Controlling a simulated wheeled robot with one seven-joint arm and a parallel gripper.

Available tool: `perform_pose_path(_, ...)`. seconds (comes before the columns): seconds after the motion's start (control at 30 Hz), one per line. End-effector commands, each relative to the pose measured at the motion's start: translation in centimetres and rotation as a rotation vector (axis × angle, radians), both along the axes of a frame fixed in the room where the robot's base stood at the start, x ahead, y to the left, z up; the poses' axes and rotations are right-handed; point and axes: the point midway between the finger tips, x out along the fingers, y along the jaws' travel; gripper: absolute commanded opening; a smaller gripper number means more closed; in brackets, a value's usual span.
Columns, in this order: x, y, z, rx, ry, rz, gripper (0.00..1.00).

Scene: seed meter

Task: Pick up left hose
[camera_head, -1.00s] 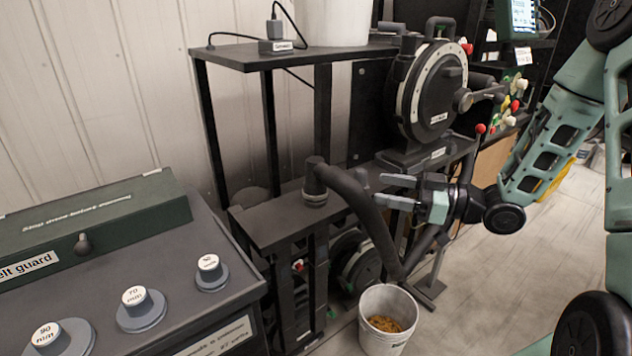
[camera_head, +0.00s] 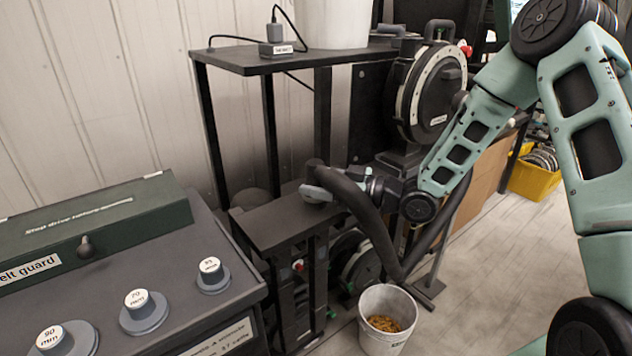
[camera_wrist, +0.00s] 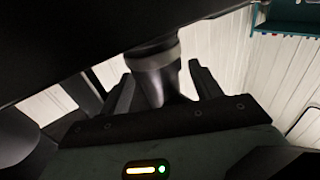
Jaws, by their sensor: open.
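The left hose (camera_head: 368,222) is a thick dark tube. It rises from a fitting on a dark ledge, bends over and runs down toward a bucket. My gripper (camera_head: 318,192) is at the upper end of this hose, partly hidden behind it. In the wrist view my gripper (camera_wrist: 161,75) is open, with one finger on each side of the hose (camera_wrist: 157,82) just below a grey collar. I cannot tell whether the fingers touch it.
A white bucket (camera_head: 387,330) with yellowish grain stands on the floor below the hose. A dark shelf (camera_head: 290,63) is above the ledge (camera_head: 275,226). A round metering unit (camera_head: 432,95) stands behind my arm. A bench with knobs (camera_head: 215,300) is at left.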

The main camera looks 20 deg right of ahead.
Motion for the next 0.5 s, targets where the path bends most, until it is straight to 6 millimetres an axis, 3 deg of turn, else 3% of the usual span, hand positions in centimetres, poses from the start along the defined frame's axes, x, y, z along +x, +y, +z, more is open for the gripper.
perform_pose_path(0.33,0.67,0.83,-0.01,0.0,0.0,-0.001,0.64)
perform_pose_path(0.37,0.67,0.83,-0.01,0.0,0.0,-0.001,0.58)
perform_pose_path(0.5,0.66,0.82,-0.01,0.0,0.0,-0.001,0.19)
